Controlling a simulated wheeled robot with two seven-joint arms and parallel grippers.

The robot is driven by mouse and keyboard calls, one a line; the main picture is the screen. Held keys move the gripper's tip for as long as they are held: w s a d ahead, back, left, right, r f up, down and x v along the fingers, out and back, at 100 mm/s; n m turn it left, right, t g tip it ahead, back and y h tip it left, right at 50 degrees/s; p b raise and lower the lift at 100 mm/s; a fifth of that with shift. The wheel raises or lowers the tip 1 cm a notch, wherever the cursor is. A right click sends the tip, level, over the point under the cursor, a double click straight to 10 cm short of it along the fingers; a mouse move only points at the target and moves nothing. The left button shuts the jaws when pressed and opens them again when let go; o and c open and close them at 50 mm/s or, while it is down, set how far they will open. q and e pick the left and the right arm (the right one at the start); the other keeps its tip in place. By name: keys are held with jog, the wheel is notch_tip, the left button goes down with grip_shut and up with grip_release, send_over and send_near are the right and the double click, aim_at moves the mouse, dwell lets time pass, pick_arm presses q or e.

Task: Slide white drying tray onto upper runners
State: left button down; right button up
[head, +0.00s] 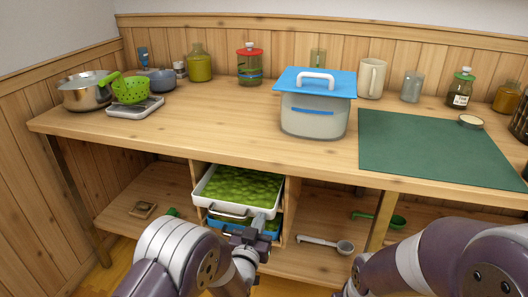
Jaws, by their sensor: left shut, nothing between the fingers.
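The white drying tray (240,209), filled with green leafy stuff, sits in the upper part of the open frame under the worktop. Its front sticks out towards me, and it looks roughly level. I cannot see the runners or the tray's back end, which the worktop hides. A blue tray (217,225), also with green stuff, is just below it. My left gripper (264,219) is shut and empty at the front right of the trays, close to the white tray's front wall. I cannot tell if it touches. My right arm shows at lower right, but its gripper does not.
The frame's side posts (290,205) stand close on both sides of the trays. A ladle (325,243) and a green scoop (384,218) lie on the lower shelf at right. A blue-lidded container (315,112) and a green mat (425,145) are on the worktop (220,125).

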aim_at(266, 207)
pick_arm(q)
jog(key=shift+b+x, duration=1.1)
jog(key=shift+x, duration=1.95)
jog(key=shift+s+a, duration=0.1)
jog(key=shift+s, duration=0.2)
jog(key=shift+p+v, duration=0.8)
jog(key=shift+v, duration=1.45)
